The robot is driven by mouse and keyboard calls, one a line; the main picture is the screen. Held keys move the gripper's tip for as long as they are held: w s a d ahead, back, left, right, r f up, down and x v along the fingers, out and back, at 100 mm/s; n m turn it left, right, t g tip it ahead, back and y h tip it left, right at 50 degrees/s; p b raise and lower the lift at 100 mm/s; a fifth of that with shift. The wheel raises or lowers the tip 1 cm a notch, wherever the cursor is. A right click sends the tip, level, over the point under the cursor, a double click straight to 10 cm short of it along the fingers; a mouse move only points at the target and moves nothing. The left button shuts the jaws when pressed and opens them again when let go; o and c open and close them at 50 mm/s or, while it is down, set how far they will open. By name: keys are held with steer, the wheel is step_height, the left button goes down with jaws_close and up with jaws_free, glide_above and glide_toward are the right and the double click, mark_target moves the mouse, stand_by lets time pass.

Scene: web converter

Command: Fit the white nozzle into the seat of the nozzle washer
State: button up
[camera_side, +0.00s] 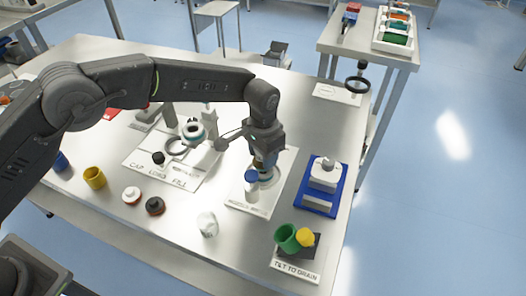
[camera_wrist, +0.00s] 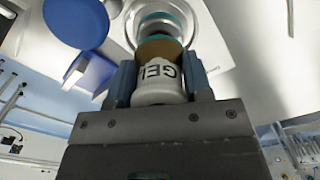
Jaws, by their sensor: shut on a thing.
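My gripper (camera_side: 263,158) is shut on a white nozzle (camera_wrist: 158,88) marked "GEL", which sits between the two fingers in the wrist view. A tan band (camera_wrist: 160,50) shows just past the nozzle. Beyond it lies the nozzle washer, with a teal ring and a pale round seat (camera_wrist: 157,17). In the side view my gripper is over the white washer plate (camera_side: 240,205), with the nozzle mostly hidden by the fingers. The nozzle is in line with the washer in the wrist view. I cannot tell whether they touch.
A blue tray (camera_side: 317,203) is to the right, and green and yellow cups (camera_side: 288,238) are in front. A clear jar (camera_side: 207,224) stands front left.

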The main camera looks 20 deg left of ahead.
steer(key=shift+f, duration=1.2)
stand_by(0.3)
steer(key=o, duration=1.2)
step_height(320, 180, up, 14)
steer(key=shift+f, duration=0.1)
